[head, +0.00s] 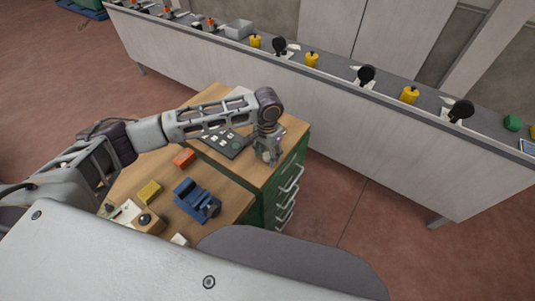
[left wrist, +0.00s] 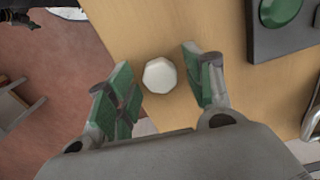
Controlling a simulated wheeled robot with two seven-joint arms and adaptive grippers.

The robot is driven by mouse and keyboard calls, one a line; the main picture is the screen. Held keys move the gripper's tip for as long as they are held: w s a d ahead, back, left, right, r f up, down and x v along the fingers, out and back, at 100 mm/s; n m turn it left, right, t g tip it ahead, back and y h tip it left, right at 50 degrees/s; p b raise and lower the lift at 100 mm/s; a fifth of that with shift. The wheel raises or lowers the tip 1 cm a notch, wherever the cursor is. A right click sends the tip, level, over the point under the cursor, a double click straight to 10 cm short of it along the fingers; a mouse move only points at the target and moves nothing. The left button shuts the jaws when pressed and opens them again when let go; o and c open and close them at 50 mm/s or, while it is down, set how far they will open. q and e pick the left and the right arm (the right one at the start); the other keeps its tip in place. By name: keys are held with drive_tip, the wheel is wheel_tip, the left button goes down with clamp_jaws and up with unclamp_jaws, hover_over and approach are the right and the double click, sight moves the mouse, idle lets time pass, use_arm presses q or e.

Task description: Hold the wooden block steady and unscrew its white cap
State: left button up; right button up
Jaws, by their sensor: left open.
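A white, many-sided cap (left wrist: 160,75) shows from above in the left wrist view, against a light wood surface. I cannot tell a separate wooden block beneath it from the wooden top. My left gripper (left wrist: 161,84) is open, with its green-padded fingers on either side of the cap and a gap to each. In the head view my left gripper (head: 268,153) points down over the near right corner of the wooden cabinet top, and its fingers largely hide the cap there. My right gripper is in neither view.
A dark panel (head: 225,143) lies beside the gripper on the green drawer cabinet (head: 287,182). A blue vise-like tool (head: 196,201), a yellow block (head: 149,191), an orange block (head: 184,158) and a wooden block with a dark knob (head: 148,223) stand nearer. A long counter (head: 340,115) runs behind.

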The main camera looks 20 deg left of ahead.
sight(268, 155)
use_arm(q)
wheel_tip(268, 155, up, 12)
drive_tip(key=shift+b, duration=0.45)
drive_tip(key=shift+f, duration=0.1)
idle(0.8)
